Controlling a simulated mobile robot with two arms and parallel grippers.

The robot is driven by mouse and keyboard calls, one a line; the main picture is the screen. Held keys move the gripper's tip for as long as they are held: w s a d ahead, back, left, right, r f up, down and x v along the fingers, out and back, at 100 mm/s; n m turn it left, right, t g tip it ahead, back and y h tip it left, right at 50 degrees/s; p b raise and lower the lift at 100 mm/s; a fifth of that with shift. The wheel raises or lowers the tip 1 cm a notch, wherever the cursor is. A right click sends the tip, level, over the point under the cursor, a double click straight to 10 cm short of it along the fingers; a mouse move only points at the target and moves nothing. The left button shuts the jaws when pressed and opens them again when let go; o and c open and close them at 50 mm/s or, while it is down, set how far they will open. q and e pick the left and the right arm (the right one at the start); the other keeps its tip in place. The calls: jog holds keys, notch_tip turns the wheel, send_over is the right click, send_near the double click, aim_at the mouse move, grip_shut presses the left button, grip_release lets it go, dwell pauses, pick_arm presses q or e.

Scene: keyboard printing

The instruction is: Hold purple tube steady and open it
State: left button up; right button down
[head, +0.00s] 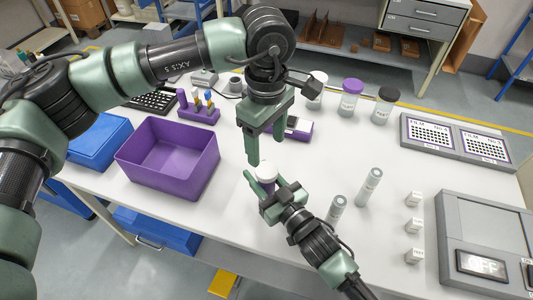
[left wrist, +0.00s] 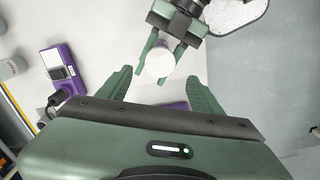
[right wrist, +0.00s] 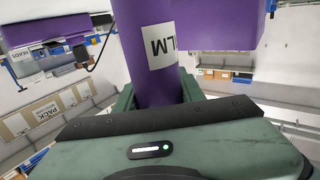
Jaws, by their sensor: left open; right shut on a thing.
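A purple tube with a white label (right wrist: 160,45) stands between the fingers of my right gripper (right wrist: 162,92), which is shut on it. In the head view the right gripper (head: 265,186) mostly hides the tube; its white cap (head: 267,172) shows on top. My left gripper (head: 266,150) points down just above the cap, open and empty. The left wrist view shows the round white cap (left wrist: 160,63) beyond the open left fingers (left wrist: 160,92), with the right gripper's fingers on both sides below it.
A purple bin (head: 150,185) stands left, beside a blue bin (head: 100,140). A purple device (head: 299,128) lies behind the grippers. Capped jars (head: 350,98) stand at the back.

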aim_at(267, 169)
pick_arm(q)
jog(key=m, duration=0.9)
jog(key=shift+m, duration=0.4)
jog(key=m, duration=0.8)
jog(key=shift+m, duration=0.3)
jog(key=shift+f, duration=4)
